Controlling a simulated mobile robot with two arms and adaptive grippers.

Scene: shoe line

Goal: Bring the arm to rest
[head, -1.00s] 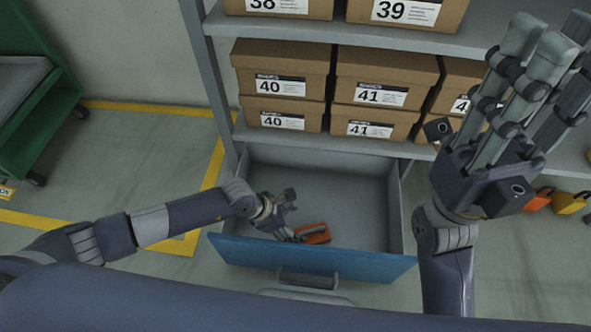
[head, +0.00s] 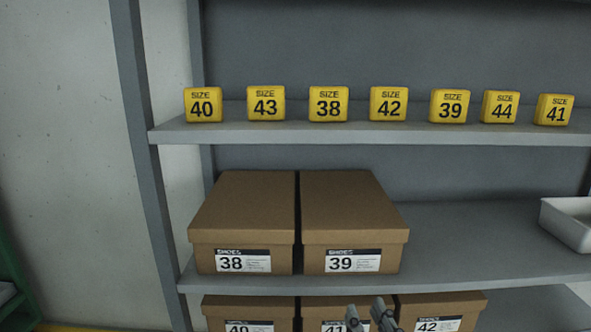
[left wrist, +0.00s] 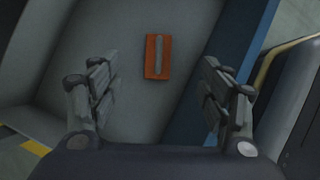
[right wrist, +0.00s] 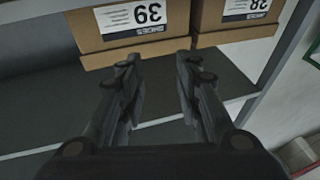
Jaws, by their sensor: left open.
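My left gripper (left wrist: 160,95) is open in the left wrist view. It is above the inside of a drawer (left wrist: 110,45), with nothing between its fingers. An orange item (left wrist: 148,62) with a grey strip lies on the drawer floor beyond the fingertips, apart from them. The left arm is out of the head view. My right gripper (head: 368,312) shows only by its fingertips at the bottom of the head view. In the right wrist view (right wrist: 158,65) its fingers are apart and empty, pointing toward the shelf with the shoe boxes.
Shoe boxes 38 (head: 243,207) and 39 (head: 350,205) stand on the middle shelf (head: 460,262), with more boxes below. Several yellow size blocks (head: 328,104) line the upper shelf. A white tray (head: 570,222) is at right. The drawer's blue front (left wrist: 240,50) stands beside my left gripper.

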